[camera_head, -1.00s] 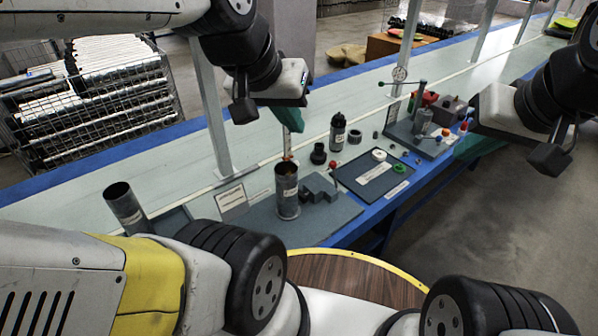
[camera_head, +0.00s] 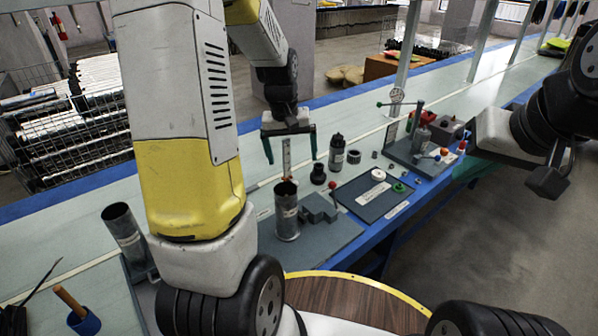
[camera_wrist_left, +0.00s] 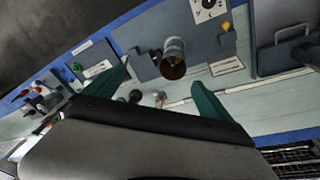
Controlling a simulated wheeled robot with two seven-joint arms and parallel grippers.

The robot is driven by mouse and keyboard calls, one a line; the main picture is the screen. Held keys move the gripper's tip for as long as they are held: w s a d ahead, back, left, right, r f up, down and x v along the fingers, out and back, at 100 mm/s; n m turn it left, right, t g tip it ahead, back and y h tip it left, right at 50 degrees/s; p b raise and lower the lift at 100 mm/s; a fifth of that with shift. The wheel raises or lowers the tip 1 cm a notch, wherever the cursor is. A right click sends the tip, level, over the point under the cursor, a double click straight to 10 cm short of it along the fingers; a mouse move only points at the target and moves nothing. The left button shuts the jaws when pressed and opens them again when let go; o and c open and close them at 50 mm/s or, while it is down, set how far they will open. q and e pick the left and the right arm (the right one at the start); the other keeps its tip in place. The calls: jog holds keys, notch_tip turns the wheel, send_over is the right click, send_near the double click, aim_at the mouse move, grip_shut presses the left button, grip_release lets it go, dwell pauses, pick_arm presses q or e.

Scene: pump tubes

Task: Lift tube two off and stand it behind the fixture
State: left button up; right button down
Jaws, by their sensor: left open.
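A grey metal tube (camera_head: 287,215) with a pale label stands upright on a grey fixture plate (camera_head: 325,237), beside a stepped grey block (camera_head: 319,207). A second grey tube (camera_head: 124,232) stands further left, partly hidden by my arm; I cannot tell which number either bears. My left gripper (camera_head: 291,158) is open and empty, its green fingers apart above and behind the fixture tube. In the left wrist view that tube (camera_wrist_left: 175,46) shows its dark open end between and beyond the fingers (camera_wrist_left: 161,75). My right gripper (camera_head: 474,160) is at the right; its fingers are mostly hidden.
A dark tray (camera_head: 366,203) with small parts lies right of the fixture. A black bottle (camera_head: 336,154) and dark round parts stand behind it. A vertical ruler (camera_head: 287,158) rises behind the tube. A post stand (camera_head: 418,145) is further right.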

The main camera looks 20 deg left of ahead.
pick_arm(q)
jog(key=n+g, duration=0.1)
jog(key=g, duration=0.1)
send_over(286, 204)
jog(key=w+a, duration=0.1)
jog(key=w, duration=0.2)
jog(key=shift+y, duration=0.3)
notch_tip(286, 204, down, 14)
jog(key=shift+w+f, duration=0.15)
jog(key=shift+f, duration=0.1)
notch_tip(286, 204, down, 8)
jog(key=shift+a+f, duration=0.1)
jog(key=shift+f, duration=0.1)
jog(key=c, duration=2)
jog(key=o, duration=1)
jog(key=c, duration=0.8)
jog(key=shift+r, duration=0.75)
jog(key=shift+c, duration=0.2)
